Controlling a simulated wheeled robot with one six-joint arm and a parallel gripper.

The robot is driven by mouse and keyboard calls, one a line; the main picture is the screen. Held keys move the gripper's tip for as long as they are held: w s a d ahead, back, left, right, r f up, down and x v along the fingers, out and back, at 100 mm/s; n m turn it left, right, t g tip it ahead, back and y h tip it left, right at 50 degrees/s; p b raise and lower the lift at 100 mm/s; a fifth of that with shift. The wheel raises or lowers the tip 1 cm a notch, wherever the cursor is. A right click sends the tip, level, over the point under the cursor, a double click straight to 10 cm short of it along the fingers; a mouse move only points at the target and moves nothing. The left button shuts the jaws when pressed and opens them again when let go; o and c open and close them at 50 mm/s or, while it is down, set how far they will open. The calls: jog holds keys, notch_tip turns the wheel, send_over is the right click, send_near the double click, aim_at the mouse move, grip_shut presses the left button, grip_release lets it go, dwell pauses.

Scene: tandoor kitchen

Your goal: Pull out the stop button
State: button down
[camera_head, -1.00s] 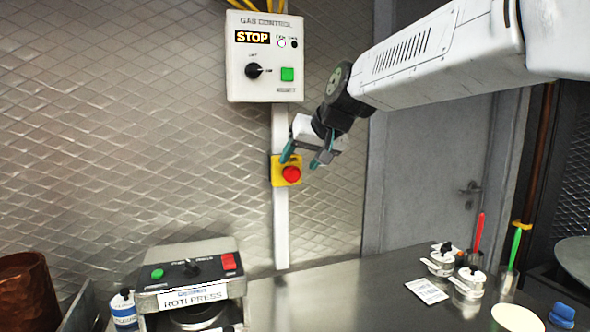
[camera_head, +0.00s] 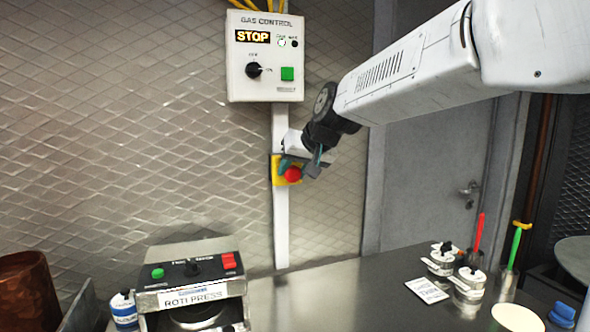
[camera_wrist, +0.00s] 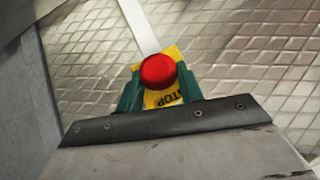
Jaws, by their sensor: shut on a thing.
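The stop button is a red mushroom head (camera_head: 292,174) on a yellow plate (camera_head: 277,172), fixed to a white vertical strip on the wall. In the wrist view the red button (camera_wrist: 158,71) sits between the two green fingertips, with part of the yellow plate (camera_wrist: 172,52) and its upside-down lettering visible. My gripper (camera_head: 302,168) is at the button, its fingers closed around the head from both sides. In the wrist view the gripper (camera_wrist: 159,90) shows one finger on each side of the button. The exact finger contact is partly hidden.
A gas control box (camera_head: 264,57) with a lit STOP sign, a black knob and a green button hangs above. A roti press (camera_head: 193,292) stands on the steel counter (camera_head: 330,290). Shakers (camera_head: 441,260) and a white card (camera_head: 427,290) stand or lie at right.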

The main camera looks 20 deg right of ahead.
jog(key=shift+s, duration=0.65)
jog(key=c, duration=0.9)
grip_release()
jog(key=shift+s, duration=0.1)
jog(key=v, duration=0.7)
jog(key=shift+s+d+r, duration=0.1)
jog(key=shift+s+r, duration=0.15)
jog(key=shift+r, duration=0.05)
jog(key=s+f+g, duration=0.2)
jog(key=s+f, duration=0.5)
jog(key=s, duration=0.3)
jog(key=s+d+f+g+h, duration=0.1)
jog(key=s+f+g, duration=0.2)
jog(key=s+f, duration=0.4)
jog(key=s+f+n+g+h, duration=0.1)
jog(key=s+f+g, duration=0.2)
jog(key=s+f, duration=0.4)
jog(key=shift+s+d+f, duration=0.1)
jog(key=shift+s+d, duration=0.1)
jog(key=shift+s, duration=1.6)
jog(key=shift+s+d, duration=0.15)
jog(key=shift+s, duration=1.7)
